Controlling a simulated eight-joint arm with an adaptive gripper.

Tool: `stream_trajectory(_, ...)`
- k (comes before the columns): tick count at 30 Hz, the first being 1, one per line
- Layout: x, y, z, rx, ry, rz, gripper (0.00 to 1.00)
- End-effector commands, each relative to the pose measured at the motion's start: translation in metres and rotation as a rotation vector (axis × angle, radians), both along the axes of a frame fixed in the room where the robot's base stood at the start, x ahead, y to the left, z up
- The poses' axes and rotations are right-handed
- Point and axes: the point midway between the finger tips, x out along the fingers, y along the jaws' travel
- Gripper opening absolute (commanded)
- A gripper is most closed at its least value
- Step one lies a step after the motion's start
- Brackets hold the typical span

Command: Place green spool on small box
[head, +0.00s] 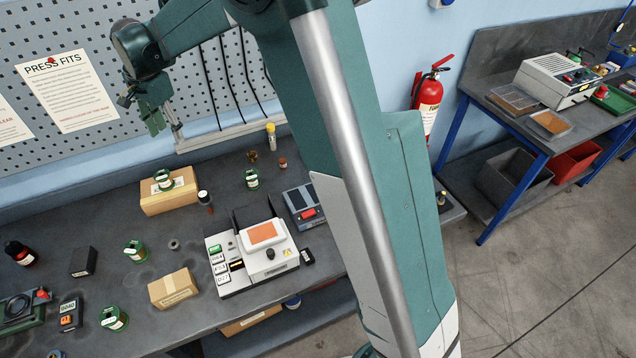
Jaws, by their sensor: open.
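Several green spools with white labels are in the head view. One green spool (163,181) is on the larger cardboard box (181,199) at the back. Another spool (251,180) stands on the bench to its right. A third spool (134,252) stands left of the small cardboard box (173,290), and a fourth spool (114,319) is near the front. The top of the small box is bare. My gripper (156,122) is open and empty, high in front of the pegboard, above and apart from the larger box and its spool.
A white instrument (252,258) with an orange screen stands right of the small box. A dark scale-like device (303,206), dark bottle (204,198), black block (84,262) and yellow-capped tube (271,137) are around. My arm hides the bench's right side.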

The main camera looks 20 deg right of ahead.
Motion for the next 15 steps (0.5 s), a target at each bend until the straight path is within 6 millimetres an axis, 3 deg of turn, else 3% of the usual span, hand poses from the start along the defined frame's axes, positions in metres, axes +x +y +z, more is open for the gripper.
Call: stream_trajectory(15,-0.072,-0.085,0.069,-0.005,-0.107,0.174,0.49)
